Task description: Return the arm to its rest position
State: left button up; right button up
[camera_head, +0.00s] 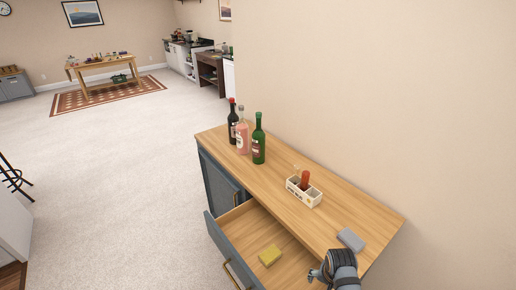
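Part of my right arm, with my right gripper (317,275) at its dark end, shows at the bottom right edge of the head view. It is beside the open drawer (222,236) of the blue cabinet, near the cabinet's front edge. The fingers are too small and hidden to tell whether they are open or shut. My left gripper is not in view. A yellow block like a sponge (270,256) lies in the drawer, apart from my arm. A grey block (350,240) lies on the wooden cabinet top (270,189), just behind my arm.
A small white caddy (309,198) with a red-topped item stands on the cabinet top. Several bottles, including a green one (258,140), stand at its far end. The wall is close on the right. Open carpet (110,180) lies to the left.

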jog(key=s+d+r+n+t, duration=0.2)
jog(key=s+r+n, duration=0.5)
jog(key=s+r, duration=0.45)
notch_tip(320, 180, down, 30)
jog(key=s+d+g+b, duration=0.1)
jog(key=s+d+b, duration=0.15)
jog(key=b, duration=0.25)
pick_arm(q)
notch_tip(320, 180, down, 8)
jog(key=b, duration=0.3)
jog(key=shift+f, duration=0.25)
pick_arm(e)
jog(key=s+d+f+g, duration=0.1)
jog(key=s+f, duration=1.7)
jog(key=f, duration=0.3)
jog(key=shift+s+d+g, duration=0.15)
jog(key=shift+d+g, duration=0.05)
jog(key=shift+g, duration=0.1)
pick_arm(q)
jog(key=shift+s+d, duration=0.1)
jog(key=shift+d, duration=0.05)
